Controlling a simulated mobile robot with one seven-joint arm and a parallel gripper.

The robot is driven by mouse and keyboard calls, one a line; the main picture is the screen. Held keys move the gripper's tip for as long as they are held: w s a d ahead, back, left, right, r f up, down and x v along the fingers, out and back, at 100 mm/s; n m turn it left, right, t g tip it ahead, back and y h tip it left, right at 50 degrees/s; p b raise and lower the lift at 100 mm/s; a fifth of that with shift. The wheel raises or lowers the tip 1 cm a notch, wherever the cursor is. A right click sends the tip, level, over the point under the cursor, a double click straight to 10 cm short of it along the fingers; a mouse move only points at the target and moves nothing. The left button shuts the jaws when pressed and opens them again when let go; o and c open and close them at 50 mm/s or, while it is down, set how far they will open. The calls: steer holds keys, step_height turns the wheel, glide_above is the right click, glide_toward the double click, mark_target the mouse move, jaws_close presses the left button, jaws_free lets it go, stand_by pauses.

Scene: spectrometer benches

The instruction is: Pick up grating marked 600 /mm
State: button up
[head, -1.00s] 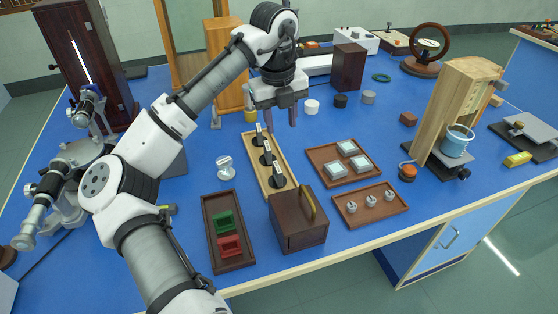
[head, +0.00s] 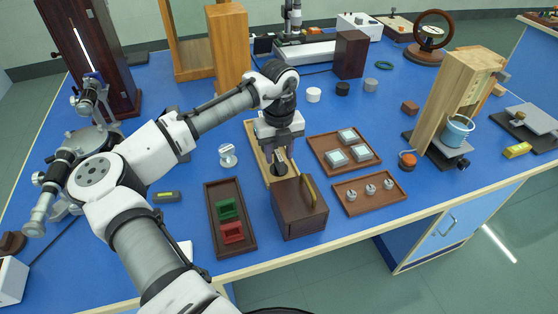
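A long light-wood rack (head: 253,137) stands on the blue bench. It holds small dark round-based pieces with pale upright labels, and the nearest one (head: 280,168) shows just below my gripper. The label writing is too small to read, so I cannot tell which is marked 600 /mm. My gripper (head: 281,150) points down over the near half of the rack, right at this piece. The gripper and wrist hide the rest of the rack's pieces. Whether the fingers touch or close on the piece cannot be made out.
A dark wooden box (head: 299,208) with a brass handle stands close in front of the rack. A tray with green and red holders (head: 212,195) is left. Trays of square pieces (head: 318,148) and small knobs (head: 349,205) lie right. A small metal piece (head: 228,156) stands left of the rack.

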steer(key=shift+f, duration=0.85)
steer(key=shift+c, duration=0.5)
jaws_close()
steer(key=shift+r, duration=0.2)
